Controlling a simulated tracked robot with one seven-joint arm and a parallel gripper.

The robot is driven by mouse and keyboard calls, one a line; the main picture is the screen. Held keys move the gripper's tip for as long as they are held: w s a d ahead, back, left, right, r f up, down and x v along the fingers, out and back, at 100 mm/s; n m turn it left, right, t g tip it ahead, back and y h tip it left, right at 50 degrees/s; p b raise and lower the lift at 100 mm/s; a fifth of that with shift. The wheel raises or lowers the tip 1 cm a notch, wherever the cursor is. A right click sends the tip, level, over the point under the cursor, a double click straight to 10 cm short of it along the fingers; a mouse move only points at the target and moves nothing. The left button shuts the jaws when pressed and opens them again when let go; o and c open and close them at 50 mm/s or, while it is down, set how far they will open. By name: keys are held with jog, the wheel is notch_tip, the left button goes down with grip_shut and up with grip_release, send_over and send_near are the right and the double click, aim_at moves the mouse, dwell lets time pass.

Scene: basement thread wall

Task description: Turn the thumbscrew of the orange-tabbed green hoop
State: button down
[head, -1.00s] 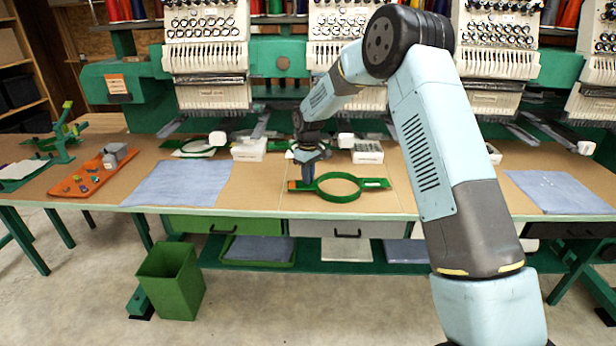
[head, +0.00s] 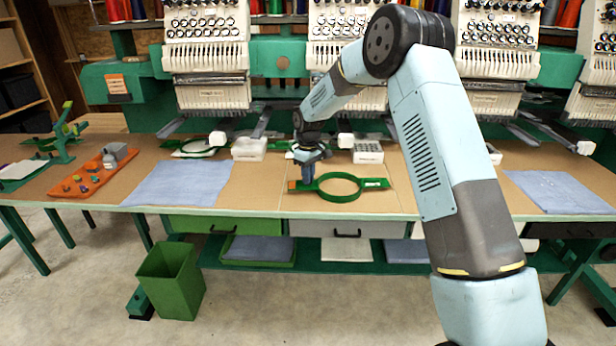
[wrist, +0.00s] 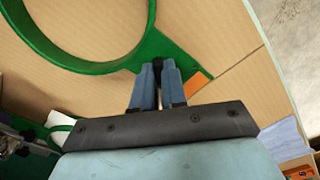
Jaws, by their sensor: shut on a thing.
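The green hoop (head: 340,196) lies flat on the tan table, its orange tab (head: 292,185) at its left end. In the wrist view the hoop (wrist: 98,66) fills the upper left and its orange tab (wrist: 198,82) shows just right of the fingers. My gripper (head: 309,181) is over the tab end of the hoop. In the wrist view my gripper (wrist: 158,68) is shut on a small dark thumbscrew (wrist: 158,62) between the blue fingertips. Most of the thumbscrew is hidden by the fingers.
A blue-grey cloth (head: 178,183) lies to the left and another cloth (head: 560,190) to the right. An orange tray (head: 92,172) with small parts is at the far left. White boxes (head: 249,149) and the embroidery machine heads (head: 207,50) stand behind the hoop.

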dwell(0.4)
jog(key=c, duration=1.2)
grip_release()
jog(key=shift+o, duration=0.2)
notch_tip(320, 180, up, 14)
jog(key=shift+f, duration=0.15)
